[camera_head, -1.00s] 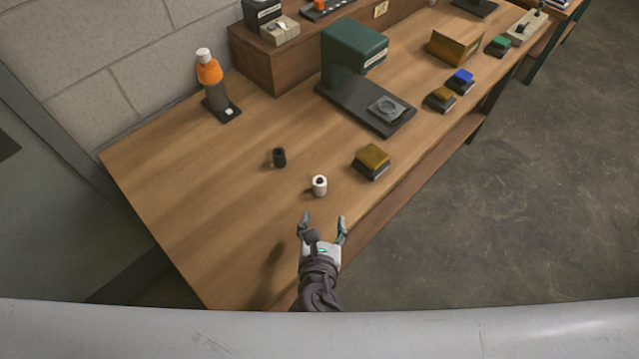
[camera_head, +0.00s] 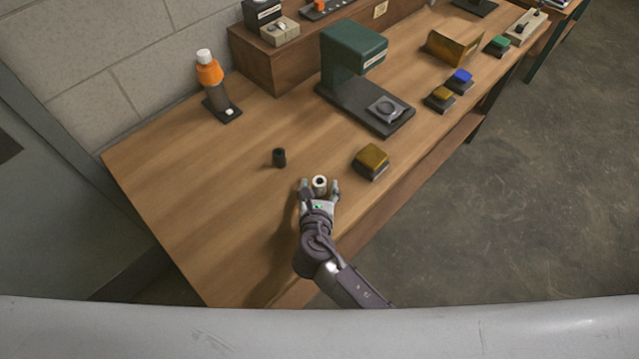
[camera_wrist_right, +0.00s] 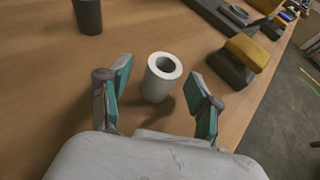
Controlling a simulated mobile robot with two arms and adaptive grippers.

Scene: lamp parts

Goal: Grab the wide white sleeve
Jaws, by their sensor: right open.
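The wide white sleeve (camera_head: 319,183) stands upright on the wooden table, a short hollow cylinder with a dark bore. It also shows in the right wrist view (camera_wrist_right: 160,78), where its open top faces up. My right gripper (camera_head: 319,186) is open, with one finger on each side of the sleeve. In the right wrist view the teal finger pads (camera_wrist_right: 160,88) stand apart from the sleeve, with a gap on both sides, and the sleeve sits at about the fingertips. The sleeve's near side is partly hidden by my gripper in the head view. My left gripper is not in view.
A black sleeve (camera_head: 279,157) stands to the left, and a yellow-topped block (camera_head: 371,160) to the right. A green press (camera_head: 354,48) on a dark base and an orange-topped bottle (camera_head: 209,72) are farther back. The table's left part is clear.

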